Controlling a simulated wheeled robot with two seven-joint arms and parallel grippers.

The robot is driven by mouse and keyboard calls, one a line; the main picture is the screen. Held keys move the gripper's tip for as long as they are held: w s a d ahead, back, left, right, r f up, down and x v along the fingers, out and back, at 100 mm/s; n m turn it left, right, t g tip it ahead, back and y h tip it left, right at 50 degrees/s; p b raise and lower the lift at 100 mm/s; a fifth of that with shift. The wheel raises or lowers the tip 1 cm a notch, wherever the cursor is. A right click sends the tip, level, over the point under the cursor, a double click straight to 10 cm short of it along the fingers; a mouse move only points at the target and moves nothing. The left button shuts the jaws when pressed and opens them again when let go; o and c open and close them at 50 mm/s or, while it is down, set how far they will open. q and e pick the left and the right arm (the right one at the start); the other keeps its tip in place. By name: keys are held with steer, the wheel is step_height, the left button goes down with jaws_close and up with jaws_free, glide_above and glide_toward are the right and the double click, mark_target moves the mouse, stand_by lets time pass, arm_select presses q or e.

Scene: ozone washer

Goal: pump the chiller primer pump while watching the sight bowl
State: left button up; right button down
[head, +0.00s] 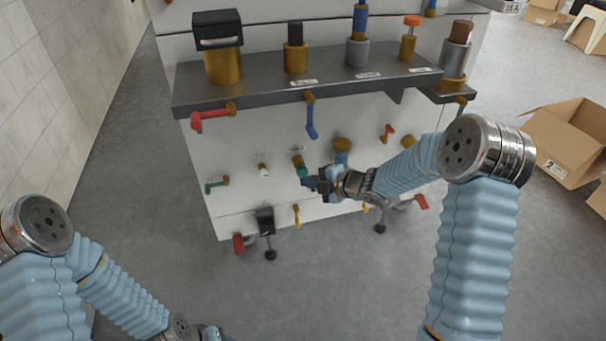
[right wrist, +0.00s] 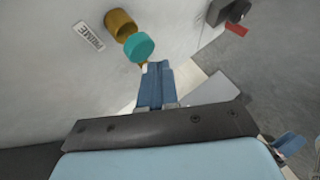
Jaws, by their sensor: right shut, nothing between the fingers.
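The primer pump shows in the right wrist view as a teal round knob (right wrist: 139,46) on a brass body (right wrist: 120,23), beside a label reading PRIME (right wrist: 89,36). In the head view its teal knob (head: 302,171) sits low on the white front panel. My right gripper (head: 311,184) is shut and empty just beside the knob. In the right wrist view its blue fingertips (right wrist: 156,70) lie just below the knob; I cannot tell whether they touch it. I cannot pick out the sight bowl for certain. My left gripper (head: 212,333) is barely visible at the bottom edge.
The white panel (head: 240,150) carries a red lever (head: 213,116), a blue lever (head: 311,118) and a green lever (head: 215,184). A grey shelf (head: 270,90) with several brass fittings juts out above. Cardboard boxes (head: 565,140) stand at right. The floor in front is clear.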

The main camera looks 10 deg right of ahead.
steer(key=s+b, duration=0.2)
steer(key=s, duration=0.3)
steer(key=shift+d, duration=0.1)
stand_by(0.7)
steer(key=s+a+f+m+g+h+p, duration=0.3)
steer(key=s+a+f+m+g+p, duration=0.15)
steer(key=s+f+m, duration=0.8)
steer(key=s+a+f+m+g+h+p, duration=0.1)
steer(key=s+f+m+g, duration=0.3)
steer(key=s+m, duration=0.8)
steer(key=shift+s+a+f+p, duration=0.4)
steer(key=shift+s+f+p, duration=0.15)
steer(key=shift+s+f, duration=0.4)
